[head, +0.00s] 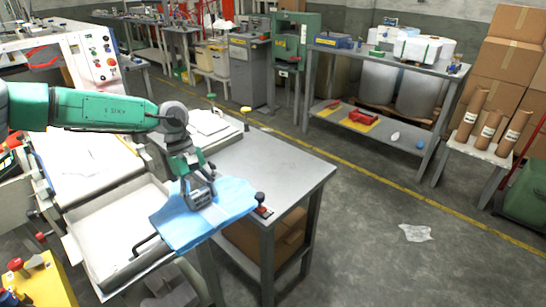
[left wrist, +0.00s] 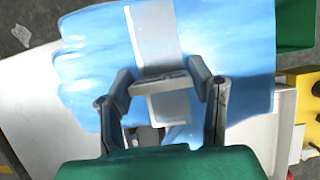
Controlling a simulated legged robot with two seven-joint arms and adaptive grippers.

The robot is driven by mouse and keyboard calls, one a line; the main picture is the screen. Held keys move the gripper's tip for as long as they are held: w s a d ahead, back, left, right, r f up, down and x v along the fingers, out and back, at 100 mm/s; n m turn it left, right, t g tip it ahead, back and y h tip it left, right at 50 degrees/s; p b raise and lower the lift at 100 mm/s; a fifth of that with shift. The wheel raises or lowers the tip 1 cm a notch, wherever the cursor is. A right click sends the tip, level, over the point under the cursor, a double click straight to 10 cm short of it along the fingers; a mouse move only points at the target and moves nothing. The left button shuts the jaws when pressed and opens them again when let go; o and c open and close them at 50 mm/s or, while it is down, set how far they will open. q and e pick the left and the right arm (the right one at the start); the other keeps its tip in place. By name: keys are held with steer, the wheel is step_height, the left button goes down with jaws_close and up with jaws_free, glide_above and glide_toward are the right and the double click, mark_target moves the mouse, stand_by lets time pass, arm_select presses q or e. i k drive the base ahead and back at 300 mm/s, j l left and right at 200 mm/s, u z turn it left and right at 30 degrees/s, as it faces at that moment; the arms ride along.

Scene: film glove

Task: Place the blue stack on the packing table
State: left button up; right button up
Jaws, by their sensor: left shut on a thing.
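The blue stack (head: 183,229) is a flat pile of blue film gloves with a pale band around its middle. It also fills much of the left wrist view (left wrist: 95,55). My left gripper (head: 200,196) is shut on it at the band, and the gripper (left wrist: 160,90) hides part of the band. The stack is over the front left corner of a grey metal table (head: 275,165), which looks like the packing table, and overlaps the white machine tray in the picture. I cannot tell whether it touches either. My right gripper is not in view.
The white machine (head: 92,55) with its tray (head: 112,238) stands at the left. A black-knobbed part (head: 261,199) sits at the table's near edge. A cardboard box (head: 262,240) is under the table. The tabletop right of the stack is mostly clear.

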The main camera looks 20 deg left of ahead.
mark_target(260, 159)
steer(key=i, duration=1.2)
